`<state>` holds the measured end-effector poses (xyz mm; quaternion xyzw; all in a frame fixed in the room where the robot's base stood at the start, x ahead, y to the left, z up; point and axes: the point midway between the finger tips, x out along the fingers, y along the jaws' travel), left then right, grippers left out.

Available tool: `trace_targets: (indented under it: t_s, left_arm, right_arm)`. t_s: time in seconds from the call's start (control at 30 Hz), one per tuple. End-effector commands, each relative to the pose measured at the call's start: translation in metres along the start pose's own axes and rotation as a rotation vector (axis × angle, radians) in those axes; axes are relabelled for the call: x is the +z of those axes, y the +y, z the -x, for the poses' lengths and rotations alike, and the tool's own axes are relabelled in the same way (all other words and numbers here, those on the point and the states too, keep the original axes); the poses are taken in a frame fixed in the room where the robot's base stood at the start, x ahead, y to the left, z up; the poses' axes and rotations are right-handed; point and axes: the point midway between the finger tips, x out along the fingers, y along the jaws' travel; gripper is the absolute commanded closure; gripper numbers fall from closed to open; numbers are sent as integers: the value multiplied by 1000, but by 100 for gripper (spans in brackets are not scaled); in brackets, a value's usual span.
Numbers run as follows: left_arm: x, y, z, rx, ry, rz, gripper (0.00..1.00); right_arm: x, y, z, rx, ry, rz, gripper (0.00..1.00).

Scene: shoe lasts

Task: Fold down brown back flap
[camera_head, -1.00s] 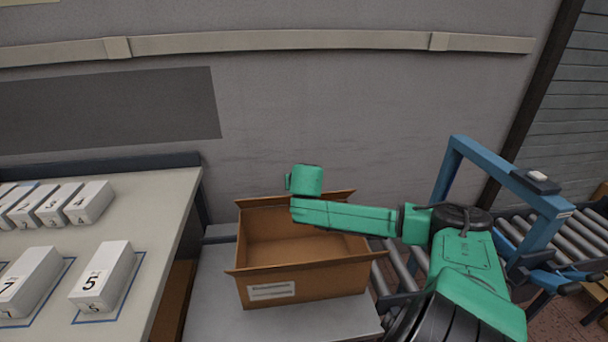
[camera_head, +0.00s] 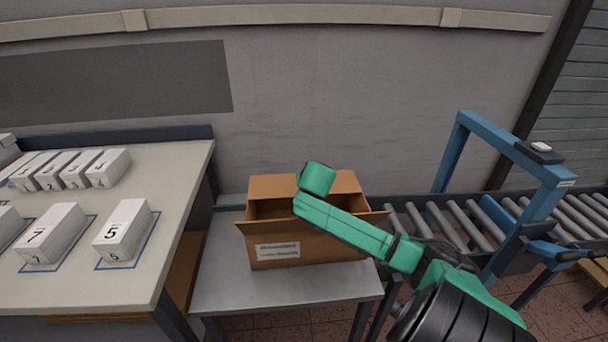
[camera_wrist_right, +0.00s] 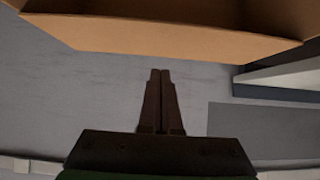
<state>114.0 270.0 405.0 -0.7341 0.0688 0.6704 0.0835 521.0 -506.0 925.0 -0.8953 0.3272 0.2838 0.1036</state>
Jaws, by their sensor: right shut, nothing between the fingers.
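The open brown cardboard box (camera_head: 335,247) stands on a small grey table, its labelled side facing me. Its brown back flap (camera_head: 272,187) shows as a panel along the far side, above the dark opening; I cannot tell its exact angle. My right arm reaches across the box from the right, and its green wrist hides part of the back flap. My right gripper (camera_wrist_right: 160,72) is shut and empty in the right wrist view. Its fingertips lie just below the edge of a brown cardboard panel (camera_wrist_right: 165,38) there; contact is unclear. My left gripper is out of view.
A white table (camera_head: 172,220) on the left carries several numbered white blocks (camera_head: 122,230). A roller conveyor (camera_head: 455,222) with a blue frame (camera_head: 535,210) stands on the right. A grey wall is close behind the box. The small table's front (camera_head: 290,290) is clear.

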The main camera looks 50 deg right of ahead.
Motion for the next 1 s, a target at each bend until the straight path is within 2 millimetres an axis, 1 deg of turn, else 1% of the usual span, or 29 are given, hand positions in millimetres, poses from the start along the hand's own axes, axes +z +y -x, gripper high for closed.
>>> trace_targets:
  t_s: [0.2, 0.27, 0.63, 0.9, 1.0]
  left_arm:
    - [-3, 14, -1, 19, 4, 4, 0]
    - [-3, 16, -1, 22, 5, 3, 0]
    - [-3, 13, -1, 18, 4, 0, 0]
    - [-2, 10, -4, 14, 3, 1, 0]
    - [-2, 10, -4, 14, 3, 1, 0]
  right_arm:
    - [3, 2, -2, 0, 0, 1, 100]
    - [3, 2, -2, 0, 0, 1, 100]
    - [2, 2, -3, -1, 0, 0, 100]
    - [-2, 1, -16, -1, 0, -2, 100]
    - [-3, 1, -17, -1, 0, -1, 100]
